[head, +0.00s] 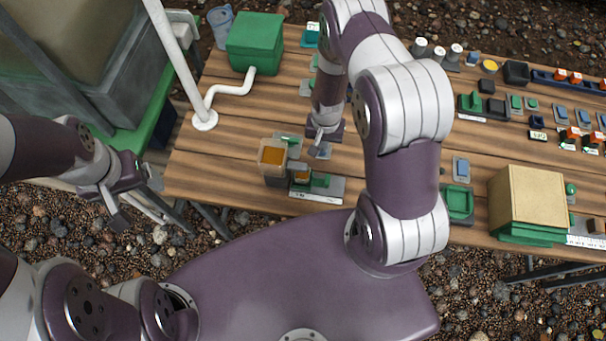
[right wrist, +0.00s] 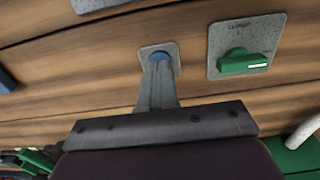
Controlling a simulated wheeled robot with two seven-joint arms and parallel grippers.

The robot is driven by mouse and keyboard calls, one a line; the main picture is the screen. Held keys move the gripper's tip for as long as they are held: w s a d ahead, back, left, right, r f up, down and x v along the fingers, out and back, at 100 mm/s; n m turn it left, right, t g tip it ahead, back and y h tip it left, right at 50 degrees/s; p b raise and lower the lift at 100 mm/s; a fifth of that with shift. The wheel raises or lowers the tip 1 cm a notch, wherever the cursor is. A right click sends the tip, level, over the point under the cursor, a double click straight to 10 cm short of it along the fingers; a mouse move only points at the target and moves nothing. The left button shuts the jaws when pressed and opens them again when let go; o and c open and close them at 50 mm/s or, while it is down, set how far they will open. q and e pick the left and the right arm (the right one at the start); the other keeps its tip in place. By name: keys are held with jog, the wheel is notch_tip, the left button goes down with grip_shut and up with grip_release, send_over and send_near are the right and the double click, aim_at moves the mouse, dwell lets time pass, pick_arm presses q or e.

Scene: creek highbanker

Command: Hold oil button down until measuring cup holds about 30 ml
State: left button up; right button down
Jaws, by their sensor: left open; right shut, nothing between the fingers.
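My right gripper (head: 318,148) is shut and empty, pointing down over the table. In the right wrist view its closed fingertips (right wrist: 160,64) are at a round blue button (right wrist: 160,56) on a small grey plate and appear to touch it. How far the button is pressed cannot be told. A squarish container with amber contents (head: 272,156), possibly the measuring cup, stands left of the right gripper near the table's front edge; its markings and level cannot be read. My left gripper (head: 132,197) is open and empty, off the table's left side above the gravel.
A green knob (right wrist: 246,62) on a grey plate sits beside the button. A green box (head: 255,42) with a white pipe (head: 235,90) stands at the back left. A cardboard-coloured box (head: 530,200) stands at front right. Several small switches and parts fill the table's right side.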

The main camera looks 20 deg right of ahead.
jog(key=shift+f+b, duration=0.5)
jog(key=shift+f, duration=0.2)
jog(key=shift+r, duration=0.1)
jog(key=shift+r+p, duration=0.85)
jog(key=shift+r, duration=0.05)
notch_tip(320, 180, up, 7)
jog(key=p, duration=0.6)
notch_tip(320, 180, down, 7)
jog(key=b, duration=0.5)
jog(key=shift+b, duration=0.4)
jog(key=shift+f+b, duration=0.75)
jog(key=shift+f, duration=0.2)
dwell(0.6)
jog(key=shift+r, duration=0.1)
jog(key=shift+r+p, duration=0.8)
jog(key=shift+r, duration=0.05)
